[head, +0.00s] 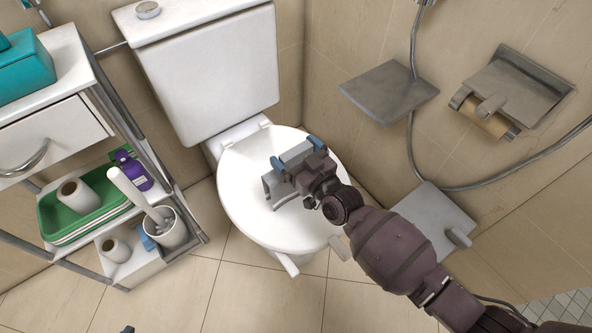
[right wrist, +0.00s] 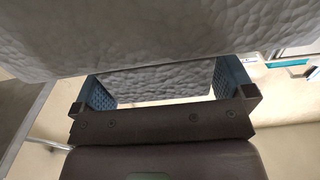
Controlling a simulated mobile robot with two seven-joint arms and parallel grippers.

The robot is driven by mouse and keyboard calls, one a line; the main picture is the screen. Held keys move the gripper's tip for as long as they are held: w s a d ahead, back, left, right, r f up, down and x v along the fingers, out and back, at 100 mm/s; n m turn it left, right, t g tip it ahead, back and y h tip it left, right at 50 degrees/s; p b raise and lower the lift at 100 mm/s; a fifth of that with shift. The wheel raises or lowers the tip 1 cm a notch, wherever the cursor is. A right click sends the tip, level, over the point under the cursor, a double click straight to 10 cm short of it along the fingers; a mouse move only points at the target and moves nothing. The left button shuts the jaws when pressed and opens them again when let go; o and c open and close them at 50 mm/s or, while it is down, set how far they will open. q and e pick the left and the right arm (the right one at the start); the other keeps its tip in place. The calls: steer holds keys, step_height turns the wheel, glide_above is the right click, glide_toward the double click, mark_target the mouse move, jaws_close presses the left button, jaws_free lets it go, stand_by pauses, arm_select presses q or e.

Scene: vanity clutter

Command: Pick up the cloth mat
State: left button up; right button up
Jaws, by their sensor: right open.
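A grey, folded piece that looks like the cloth mat (head: 271,184) stands in an arched shape over the white toilet lid (head: 245,205). My right gripper (head: 297,153) is at the mat, its two blue-padded fingers apart on either side of it. In the right wrist view, the mat's bumpy pale surface (right wrist: 160,80) shows between the open fingers (right wrist: 165,85), and a larger bumpy sheet covers the top. I cannot tell whether the fingers touch it. A small dark tip, perhaps my left gripper (head: 127,329), shows at the bottom edge.
A shelf unit at left holds a green tray (head: 85,205), a purple bottle (head: 133,170) and a white brush holder (head: 172,230). A grey wall plate (head: 388,92) and a paper-roll holder (head: 515,88) are at right. The tiled floor (head: 160,290) in front is clear.

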steer(key=shift+w+a+f, duration=0.2)
steer(key=shift+w+a, duration=0.05)
steer(key=shift+w, duration=0.15)
arm_select(q)
steer(key=shift+w+r, duration=0.15)
arm_select(e)
steer(key=shift+w+a+r, duration=0.15)
steer(key=shift+w+r, duration=0.05)
steer(key=c, duration=0.9)
steer(key=shift+c, duration=0.2)
